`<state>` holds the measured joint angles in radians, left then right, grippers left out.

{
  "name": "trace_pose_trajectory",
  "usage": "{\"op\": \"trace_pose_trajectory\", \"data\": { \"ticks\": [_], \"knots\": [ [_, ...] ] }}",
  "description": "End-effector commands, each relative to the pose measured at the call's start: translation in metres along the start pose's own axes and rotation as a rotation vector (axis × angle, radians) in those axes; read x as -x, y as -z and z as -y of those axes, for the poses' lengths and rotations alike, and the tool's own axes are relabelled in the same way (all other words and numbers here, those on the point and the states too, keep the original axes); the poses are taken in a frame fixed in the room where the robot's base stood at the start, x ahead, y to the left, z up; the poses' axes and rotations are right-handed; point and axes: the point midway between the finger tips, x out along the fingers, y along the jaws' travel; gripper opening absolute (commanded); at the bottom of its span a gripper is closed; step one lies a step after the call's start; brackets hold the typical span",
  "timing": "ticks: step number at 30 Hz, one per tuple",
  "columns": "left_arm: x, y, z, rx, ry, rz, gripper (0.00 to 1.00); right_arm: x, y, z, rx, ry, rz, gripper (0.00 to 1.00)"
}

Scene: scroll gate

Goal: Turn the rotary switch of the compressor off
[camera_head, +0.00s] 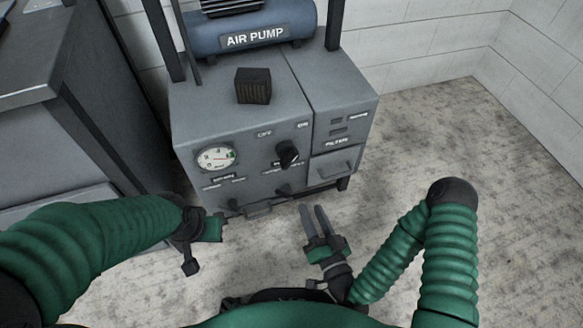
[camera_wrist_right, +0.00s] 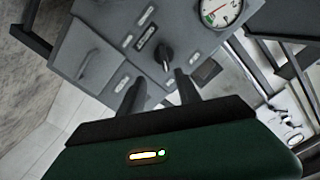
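The compressor (camera_head: 238,128) is a grey cabinet with a blue air pump tank (camera_head: 250,32) on top. Its black rotary switch (camera_head: 287,154) is on the front panel, below and between the "OFF" and "ON" labels. The knob's exact pointing is hard to tell. My right gripper (camera_head: 312,208) is open and empty, below and in front of the switch, apart from it. In the right wrist view, the switch (camera_wrist_right: 164,56) shows beyond and between the fingers (camera_wrist_right: 158,84). My left gripper (camera_head: 232,215) is low at the cabinet's front left; its fingers are hard to make out.
A round pressure gauge (camera_head: 217,157) sits left of the switch, with smaller knobs (camera_head: 283,190) below. A dark ribbed block (camera_head: 253,86) is on the cabinet top. A grey cabinet (camera_head: 40,110) stands at the left. The floor at right (camera_head: 450,140) is clear.

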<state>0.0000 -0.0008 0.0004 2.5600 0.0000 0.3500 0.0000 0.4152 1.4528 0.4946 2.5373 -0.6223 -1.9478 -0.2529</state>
Motion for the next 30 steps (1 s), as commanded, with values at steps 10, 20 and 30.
{"op": "trace_pose_trajectory", "data": {
  "ticks": [10, 20, 30],
  "knots": [
    [-0.015, -0.004, 0.000, 0.001, 0.000, 0.001, 0.00, -0.049, 0.009, 0.012, 0.011, 0.013, -0.027, 0.40],
    [-0.054, -0.013, 0.000, 0.000, 0.000, 0.001, 0.00, -0.133, 0.004, 0.004, 0.004, 0.006, -0.028, 0.40],
    [-0.062, -0.015, 0.000, 0.000, 0.000, 0.001, 0.00, -0.163, 0.008, 0.007, 0.003, 0.004, -0.022, 0.40]
  ]
}}
